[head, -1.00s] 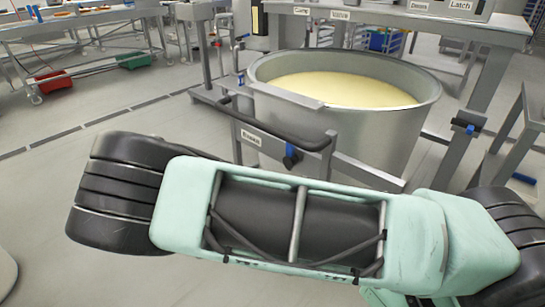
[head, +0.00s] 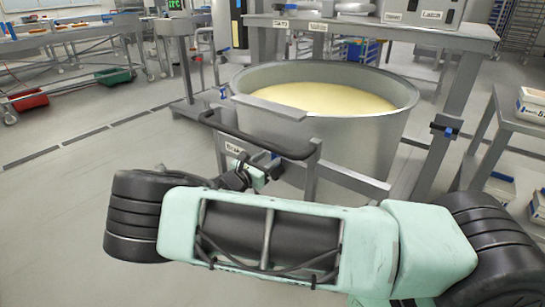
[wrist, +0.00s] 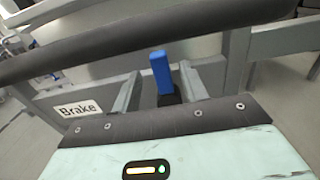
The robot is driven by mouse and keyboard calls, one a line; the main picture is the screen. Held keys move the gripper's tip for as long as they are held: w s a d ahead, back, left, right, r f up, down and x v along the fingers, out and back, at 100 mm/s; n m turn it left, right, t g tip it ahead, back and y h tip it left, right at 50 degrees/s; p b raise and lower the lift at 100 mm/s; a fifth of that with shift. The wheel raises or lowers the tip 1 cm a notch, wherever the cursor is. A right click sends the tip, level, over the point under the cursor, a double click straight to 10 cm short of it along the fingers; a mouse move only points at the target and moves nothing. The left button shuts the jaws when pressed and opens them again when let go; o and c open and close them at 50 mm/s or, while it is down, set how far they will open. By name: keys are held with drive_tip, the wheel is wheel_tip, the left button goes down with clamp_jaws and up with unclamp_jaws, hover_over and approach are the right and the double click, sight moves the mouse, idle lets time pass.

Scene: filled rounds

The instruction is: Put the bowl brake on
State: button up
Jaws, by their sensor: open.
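The bowl (head: 330,130) is a large grey metal tub of pale yellow mix, standing in a grey frame in the head view. In the wrist view a blue-tipped brake lever (wrist: 160,72) stands upright on a dark base, beside a white "Brake" label (wrist: 78,109). My gripper (wrist: 160,86) is open, with one finger on each side of the lever and gaps showing; its lower part is hidden by my gripper's body. In the head view my gripper (head: 250,177) is at the front of the frame, below the dark push handle (head: 255,137); the lever is mostly hidden there.
The dark push handle crosses close above my gripper in the wrist view (wrist: 140,38). A grey bench (head: 370,30) with labelled boxes stands behind the bowl. A side table (head: 515,115) stands at the right. Open floor (head: 80,190) lies to the left.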

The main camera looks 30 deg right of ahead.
sight(273, 155)
drive_tip(key=shift+x, duration=1.65)
clamp_jaws()
